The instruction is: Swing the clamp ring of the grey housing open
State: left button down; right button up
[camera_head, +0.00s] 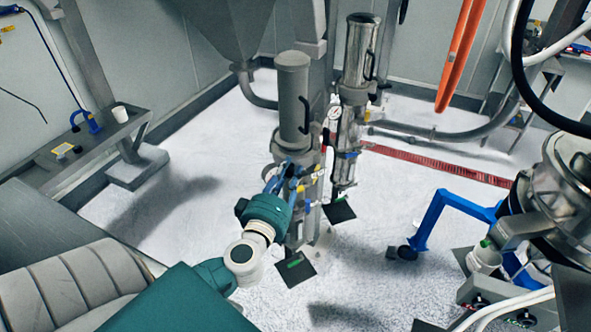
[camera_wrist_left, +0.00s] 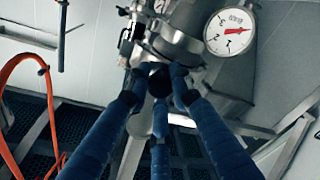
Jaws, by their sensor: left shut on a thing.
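The grey housing (camera_head: 293,98) stands upright in the middle of the head view, a tall matte cylinder with a black handle on its right side. In the left wrist view, the three blue fingers of my left gripper (camera_wrist_left: 160,76) are closed around a small dark piece at the clamp ring (camera_wrist_left: 178,48), below the metal body. Whether the ring is parted cannot be told. My right gripper is not in view.
A shiny metal housing (camera_head: 361,50) stands just behind to the right. A pressure gauge (camera_wrist_left: 230,31) is close beside my left fingers. A blue frame (camera_head: 436,215) and machine are at the right. A shelf with a white cup (camera_head: 119,114) is at the left. Open floor lies left of the housing.

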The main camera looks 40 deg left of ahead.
pick_arm(q)
jog(key=s+a+m+t+h+b, duration=0.1)
jog(key=s+a+m+h+b, duration=0.3)
jog(key=h+b, duration=0.6)
jog(key=shift+s+a+r+m+b, duration=0.35)
jog(key=shift+m+b, duration=0.95)
jog(key=shift+b, duration=3.95)
jog(key=shift+w+a+f, duration=0.1)
jog(key=c, duration=1.6)
grip_release()
jog(key=shift+o, duration=0.4)
jog(key=shift+a+f, duration=0.1)
jog(key=shift+f, duration=0.05)
